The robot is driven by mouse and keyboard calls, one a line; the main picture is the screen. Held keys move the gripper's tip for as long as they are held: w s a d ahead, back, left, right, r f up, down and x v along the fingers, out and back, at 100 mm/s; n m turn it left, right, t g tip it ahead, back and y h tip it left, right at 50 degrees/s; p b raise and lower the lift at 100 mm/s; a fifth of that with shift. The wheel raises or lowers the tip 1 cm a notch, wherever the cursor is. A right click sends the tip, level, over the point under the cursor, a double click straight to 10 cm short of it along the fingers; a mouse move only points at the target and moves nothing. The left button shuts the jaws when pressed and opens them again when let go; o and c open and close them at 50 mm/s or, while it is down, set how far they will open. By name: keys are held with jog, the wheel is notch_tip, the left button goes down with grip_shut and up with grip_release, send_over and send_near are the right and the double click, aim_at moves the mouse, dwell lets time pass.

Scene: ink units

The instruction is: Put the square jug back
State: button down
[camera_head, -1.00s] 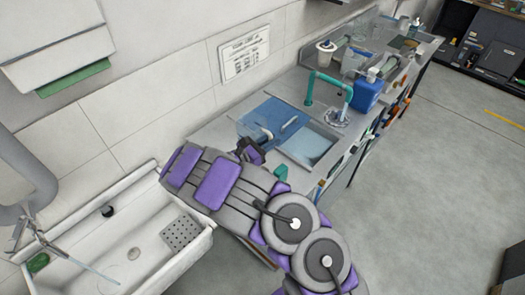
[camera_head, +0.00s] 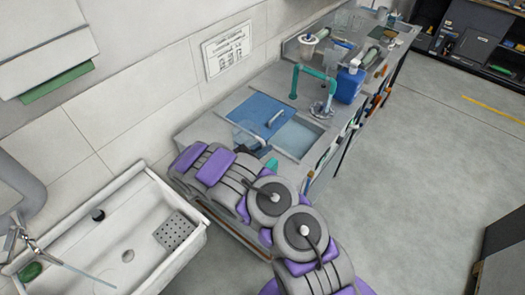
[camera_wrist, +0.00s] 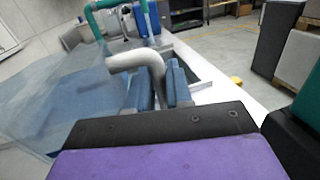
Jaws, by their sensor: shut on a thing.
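The square jug is clear and see-through, and fills the left of the wrist view (camera_wrist: 65,105). Its pale curved handle (camera_wrist: 142,58) runs between the blue finger pads of my gripper (camera_wrist: 158,88), which is shut on it. The jug appears upright. In the head view a faint clear body, probably the jug (camera_head: 246,136), shows just beyond the end of my arm, over the near part of the counter. My arm hides most of the gripper there. Whether the jug touches the counter cannot be told.
The counter (camera_head: 205,128) has a blue panel (camera_head: 258,110), a pale basin (camera_head: 298,136) and a teal tap (camera_head: 313,72). A blue canister (camera_head: 348,87) and several vessels stand farther back. A white sink (camera_head: 128,232) is at left. Open floor (camera_head: 420,170) lies at right.

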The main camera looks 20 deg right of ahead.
jog(key=shift+d+f, duration=0.4)
jog(key=shift+f, duration=0.25)
jog(key=shift+d, duration=0.7)
jog(key=shift+a+f, duration=0.1)
jog(key=c, duration=1.4)
grip_release()
jog(key=shift+a, duration=0.25)
jog(key=o, duration=0.4)
jog(key=shift+a, duration=0.6)
jog(key=shift+c, duration=0.2)
jog(key=shift+d, duration=0.6)
jog(key=p+v, duration=0.1)
jog(key=v, duration=1)
jog(key=shift+w, duration=0.2)
jog(key=shift+s+a, duration=0.2)
jog(key=shift+a, duration=0.15)
jog(key=shift+s, duration=0.25)
